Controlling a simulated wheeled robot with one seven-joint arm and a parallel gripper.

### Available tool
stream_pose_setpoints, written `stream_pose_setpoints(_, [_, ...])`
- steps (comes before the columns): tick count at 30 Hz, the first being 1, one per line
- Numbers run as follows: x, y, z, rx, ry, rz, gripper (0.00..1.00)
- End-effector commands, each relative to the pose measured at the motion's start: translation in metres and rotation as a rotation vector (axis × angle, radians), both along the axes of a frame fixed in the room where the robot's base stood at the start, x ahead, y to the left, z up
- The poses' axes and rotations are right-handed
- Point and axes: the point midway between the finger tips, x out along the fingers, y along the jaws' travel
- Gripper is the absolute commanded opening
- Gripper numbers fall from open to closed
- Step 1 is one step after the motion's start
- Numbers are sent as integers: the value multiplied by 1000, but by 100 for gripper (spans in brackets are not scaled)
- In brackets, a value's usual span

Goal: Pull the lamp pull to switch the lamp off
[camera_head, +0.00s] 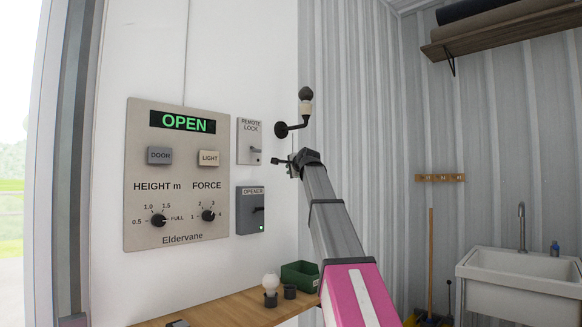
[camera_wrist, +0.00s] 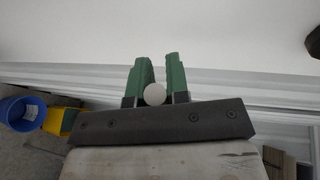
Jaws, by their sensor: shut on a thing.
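The wall lamp (camera_head: 306,106) sits on a black bracket at the wall corner, with a pale socket and a bulb that looks dark. My gripper (camera_head: 284,162) is just below it, in front of the white wall. In the wrist view, my gripper (camera_wrist: 160,80) has its two green fingers shut on a small pale ball, the lamp pull (camera_wrist: 155,94). The ball sits low between the fingers, near their bases. The pull's cord cannot be made out in either view, and the pull is hidden in the head view.
The door control panel (camera_head: 180,232), remote lock box (camera_head: 249,141) and opener box (camera_head: 250,211) are on the wall left of my gripper. Below is a wooden shelf (camera_head: 235,308) with a bulb (camera_head: 271,282) and green bin (camera_head: 300,275). A sink (camera_head: 520,284) stands right.

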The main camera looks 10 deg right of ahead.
Motion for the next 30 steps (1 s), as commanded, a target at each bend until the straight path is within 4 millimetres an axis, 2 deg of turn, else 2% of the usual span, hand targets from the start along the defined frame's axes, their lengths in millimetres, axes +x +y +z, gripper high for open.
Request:
stream_pose_setpoints(4, [0, 0, 0, 0, 2, 1, 0])
stream_pose_setpoints(5, [0, 0, 0, 0, 2, 1, 19])
stream_pose_setpoints(7, [0, 0, 0, 0, 2, 1, 42])
stream_pose_setpoints(20, [-6, -1, 0, 0, 1, 0, 42])
stream_pose_setpoints(26, [-28, -6, 3, 0, 0, -1, 42])
stream_pose_setpoints(30, [-53, -12, 8, 0, 0, -1, 42])
